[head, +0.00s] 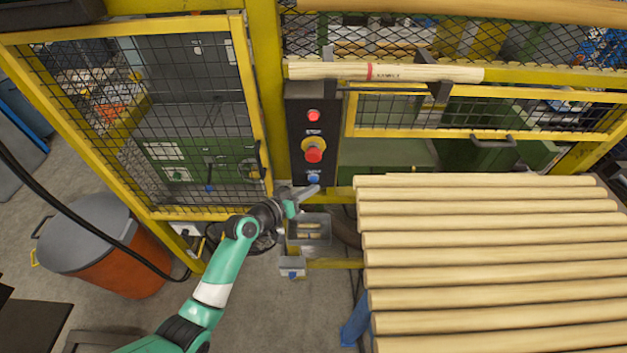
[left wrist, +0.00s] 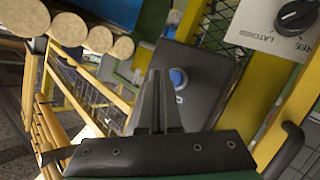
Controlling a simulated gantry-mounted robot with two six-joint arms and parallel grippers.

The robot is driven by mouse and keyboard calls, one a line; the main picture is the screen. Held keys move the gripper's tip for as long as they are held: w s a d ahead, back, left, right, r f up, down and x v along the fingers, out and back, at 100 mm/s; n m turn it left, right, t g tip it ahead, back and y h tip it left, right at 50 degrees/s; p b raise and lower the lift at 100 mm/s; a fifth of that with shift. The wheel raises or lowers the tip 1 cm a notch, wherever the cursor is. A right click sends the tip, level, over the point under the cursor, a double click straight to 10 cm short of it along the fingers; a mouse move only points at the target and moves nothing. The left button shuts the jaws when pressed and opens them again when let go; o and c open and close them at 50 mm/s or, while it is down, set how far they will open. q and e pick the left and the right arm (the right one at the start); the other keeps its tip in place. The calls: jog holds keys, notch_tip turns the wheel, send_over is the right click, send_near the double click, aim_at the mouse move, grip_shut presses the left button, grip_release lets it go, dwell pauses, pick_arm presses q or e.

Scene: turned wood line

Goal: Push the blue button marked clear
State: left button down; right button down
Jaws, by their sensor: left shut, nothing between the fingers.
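The blue button (head: 313,179) is the lowest control on a black control box (head: 292,140) fixed beside a yellow post. A white label sits just above it. In the left wrist view the round blue button (left wrist: 178,78) shows just right of my fingertips on the dark panel. My left gripper (head: 314,190) is shut and empty, its tips close to the button and slightly below it in the head view. I cannot tell whether the tips touch it. My right gripper is out of view.
Above the button are a red emergency stop (head: 314,154) on yellow and a small red button (head: 313,116). Turned wooden poles (head: 480,240) lie on the right. Mesh guards flank the box. A small grey tray (head: 310,228) hangs below. A white latch panel (left wrist: 275,25) is nearby.

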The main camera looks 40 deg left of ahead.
pick_arm(q)
jog(key=shift+w+a+b, duration=0.3)
jog(key=shift+b, duration=0.1)
jog(key=shift+w+a+b, duration=0.25)
jog(key=shift+b, duration=0.05)
dwell(0.8)
jog(key=shift+s+d+p, duration=0.55)
jog(key=shift+p, duration=0.05)
dwell(0.3)
